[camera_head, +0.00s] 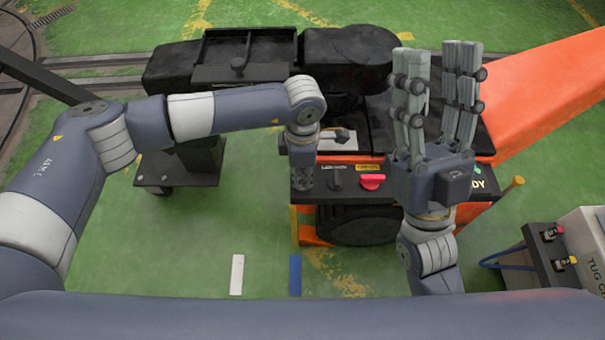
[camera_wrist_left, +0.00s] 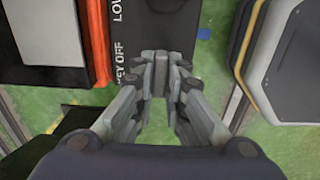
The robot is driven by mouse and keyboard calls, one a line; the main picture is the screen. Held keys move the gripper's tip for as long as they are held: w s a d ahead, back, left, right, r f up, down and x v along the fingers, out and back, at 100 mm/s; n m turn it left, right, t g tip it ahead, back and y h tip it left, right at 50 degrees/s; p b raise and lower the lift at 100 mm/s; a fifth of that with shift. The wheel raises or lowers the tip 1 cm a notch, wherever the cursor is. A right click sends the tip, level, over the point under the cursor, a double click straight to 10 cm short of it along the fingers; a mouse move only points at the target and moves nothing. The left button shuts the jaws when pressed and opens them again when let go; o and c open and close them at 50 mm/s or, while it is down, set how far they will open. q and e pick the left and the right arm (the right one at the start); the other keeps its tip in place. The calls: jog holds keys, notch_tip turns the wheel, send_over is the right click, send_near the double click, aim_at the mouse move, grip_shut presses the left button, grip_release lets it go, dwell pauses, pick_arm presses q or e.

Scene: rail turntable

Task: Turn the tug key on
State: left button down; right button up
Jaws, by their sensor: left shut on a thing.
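The orange and black tug has a black control panel (camera_head: 350,179) on its near side, with a black knob (camera_head: 336,181) and a red knob (camera_head: 371,181). My left gripper (camera_head: 304,182) points down at the panel's left end. In the left wrist view its fingers (camera_wrist_left: 172,68) are closed together at the panel, beside the lettering "KEY OFF" (camera_wrist_left: 126,75). They are shut on the tug key, which the fingers hide. My right gripper (camera_head: 436,62) is open and empty, its fingers pointing up in front of the tug's right side.
A black machine with a tray (camera_head: 240,50) stands behind my left arm. The orange body (camera_head: 540,90) of the tug slopes off to the right. A grey charger box (camera_head: 585,240) with a blue cable is at the right edge. The green floor in front is mostly clear.

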aim_at(302, 177)
dwell(0.4)
pick_arm(q)
jog(key=c, duration=1.6)
grip_release()
jog(key=shift+c, duration=0.2)
notch_tip(302, 177, up, 12)
